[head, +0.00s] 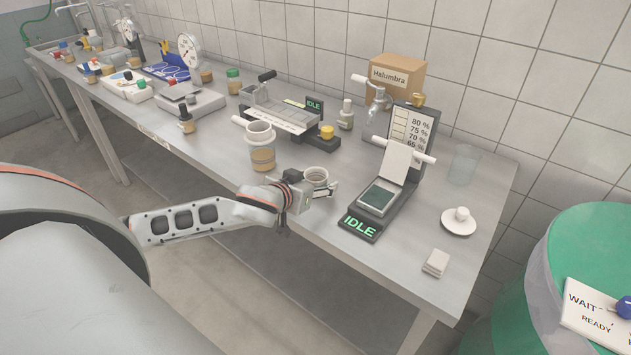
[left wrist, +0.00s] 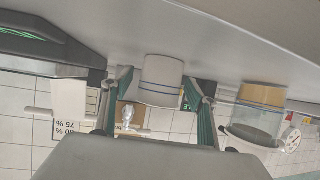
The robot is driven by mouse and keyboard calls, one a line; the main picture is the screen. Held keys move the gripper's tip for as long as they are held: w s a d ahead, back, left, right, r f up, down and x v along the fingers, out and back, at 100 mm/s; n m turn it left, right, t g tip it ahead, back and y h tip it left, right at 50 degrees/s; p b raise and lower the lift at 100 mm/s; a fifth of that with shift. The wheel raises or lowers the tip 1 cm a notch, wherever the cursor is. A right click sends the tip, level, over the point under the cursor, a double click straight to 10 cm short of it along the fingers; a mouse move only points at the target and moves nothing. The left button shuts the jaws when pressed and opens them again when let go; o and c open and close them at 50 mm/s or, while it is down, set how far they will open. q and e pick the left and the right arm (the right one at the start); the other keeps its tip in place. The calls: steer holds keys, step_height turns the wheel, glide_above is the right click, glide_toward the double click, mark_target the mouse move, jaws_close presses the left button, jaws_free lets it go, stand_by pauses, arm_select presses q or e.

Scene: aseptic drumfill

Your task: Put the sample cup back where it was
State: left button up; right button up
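The sample cup (head: 316,175) is a small pale open-topped cup near the front edge of the steel table. My left gripper (head: 318,190) is low at the table's front edge, with its fingers on either side of the cup. In the left wrist view, which is upside down, the cup (left wrist: 162,80) stands between the two green-padded fingers (left wrist: 160,98). A gap shows on at least one side, so the gripper looks open around it. The cup appears to rest on the tabletop. My right gripper is not in view.
A jar with amber contents (head: 262,158) stands just left of the cup. A dark IDLE device (head: 362,225) is to the right. A white dish with a knob (head: 458,222) and white pads (head: 435,263) lie further right. A green drum (head: 575,250) stands beyond the table.

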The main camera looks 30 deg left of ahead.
arm_select(q)
steer(key=shift+r, duration=0.15)
steer(key=p+v, duration=0.1)
steer(key=v, duration=1.1)
stand_by(0.4)
steer(key=shift+s+f, duration=0.15)
steer(key=shift+f, duration=0.1)
steer(key=s+f+m+g+y, duration=0.4)
steer(key=s+f+m+g, duration=0.3)
steer(key=s+f, duration=0.75)
steer(key=w+d+f+n+t+h, duration=0.1)
steer(key=d+f+t+h, duration=0.4)
steer(key=d+f, duration=0.8)
steer(key=d+h, duration=0.2)
steer(key=d, duration=0.1)
steer(key=shift+d+n+h, duration=0.15)
steer(key=shift+n+h, duration=0.15)
steer(key=shift+n, duration=0.1)
